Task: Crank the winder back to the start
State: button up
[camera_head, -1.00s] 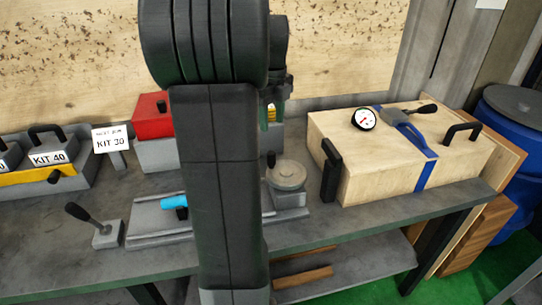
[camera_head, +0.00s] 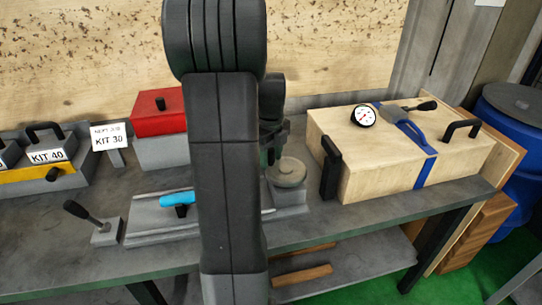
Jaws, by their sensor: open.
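The likely winder is a grey block with a round pale wheel (camera_head: 287,173) on top, at the right end of a grey slotted base (camera_head: 155,222) on the bench. A small dark knob shows at the wheel's left edge, partly hidden. My gripper (camera_head: 271,152) is open, largely hidden behind my own arm. It points down over the left edge of the wheel, close to the knob. I cannot tell whether it touches the knob. A bright blue cylinder (camera_head: 177,198) lies on the slotted base, left of my arm.
A wooden box (camera_head: 385,165) with a blue strap, dial gauge and black handles stands right of the wheel. A lever on a grey block (camera_head: 105,235) is at front left. A red box (camera_head: 158,117), KIT 30 sign (camera_head: 107,137) and KIT 40 box (camera_head: 48,150) stand behind.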

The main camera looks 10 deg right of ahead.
grip_shut()
dwell(0.3)
